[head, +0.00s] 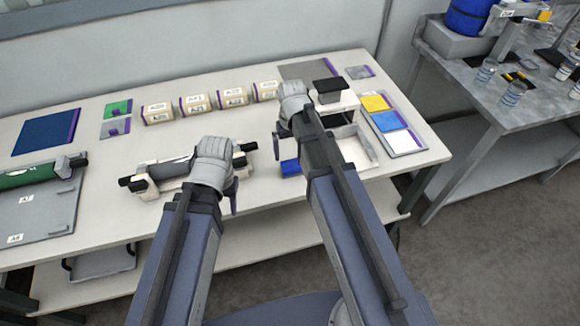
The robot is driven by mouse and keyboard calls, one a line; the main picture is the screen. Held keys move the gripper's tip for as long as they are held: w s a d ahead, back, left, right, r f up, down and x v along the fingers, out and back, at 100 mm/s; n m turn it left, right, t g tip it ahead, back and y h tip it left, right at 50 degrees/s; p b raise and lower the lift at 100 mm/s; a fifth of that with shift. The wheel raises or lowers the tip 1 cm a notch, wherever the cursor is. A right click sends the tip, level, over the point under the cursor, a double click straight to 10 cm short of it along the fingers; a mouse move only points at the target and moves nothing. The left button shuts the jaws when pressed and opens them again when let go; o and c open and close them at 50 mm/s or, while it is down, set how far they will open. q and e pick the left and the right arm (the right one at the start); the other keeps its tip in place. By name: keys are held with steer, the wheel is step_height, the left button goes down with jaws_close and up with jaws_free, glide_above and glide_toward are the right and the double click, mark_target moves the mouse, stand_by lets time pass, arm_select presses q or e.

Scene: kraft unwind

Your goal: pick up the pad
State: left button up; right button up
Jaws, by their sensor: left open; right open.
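Which item is the pad is not clear to me. Flat square pieces, yellow (375,103), blue (388,121) and white (402,140), lie on a grey board with a purple edge at the table's right. A black block (327,85) sits on a white stand just right of my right gripper. My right gripper (281,130) is open above the table, left of the black block and the flat pieces. Both grippers' fingers are mostly hidden by my wrists, and I see nothing held.
Green (118,108) and grey (114,129) pieces and a dark blue mat (45,133) lie left. A green roll (33,174) lies far left. Another bench (480,110) stands right.

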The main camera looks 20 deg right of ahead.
mark_target(292, 164)
steer(key=shift+d+f+b, duration=0.1)
steer(key=shift+f+b, duration=3.2)
steer(key=shift+f, duration=0.35)
steer(key=shift+r, duration=0.1)
steer(key=c, duration=1)
